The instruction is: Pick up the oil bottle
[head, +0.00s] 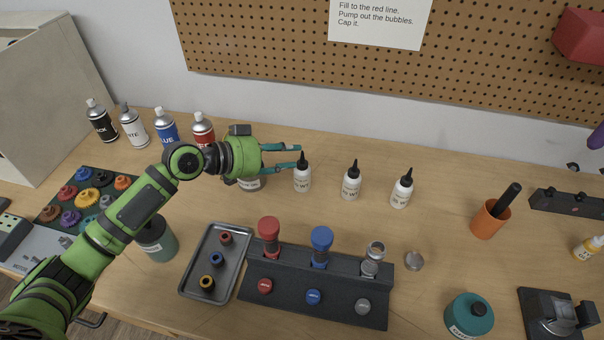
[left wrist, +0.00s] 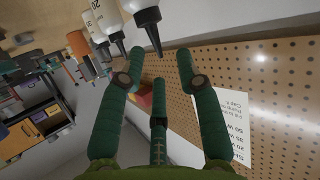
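Three white bottles with black pointed nozzles stand upright in a row on the bench: the left one (head: 302,179), the middle one (head: 351,185) and the right one (head: 401,192). Their labels are too small to read surely. My left gripper (head: 297,156) is open and empty, its fingers pointing right at the nozzle of the left bottle. Whether a finger touches it I cannot tell. In the left wrist view the spread fingers (left wrist: 160,60) show below the nearest nozzle (left wrist: 147,30), with the other bottles beyond it. My right gripper is not in view.
A grey-lidded jar (head: 251,184) stands under my left gripper. Spray cans (head: 166,126) stand behind my arm. A dark shock stand (head: 320,286) and a grey tray (head: 188,285) lie in front. An orange cup (head: 487,221) stands right. Bench between bottles and cup is clear.

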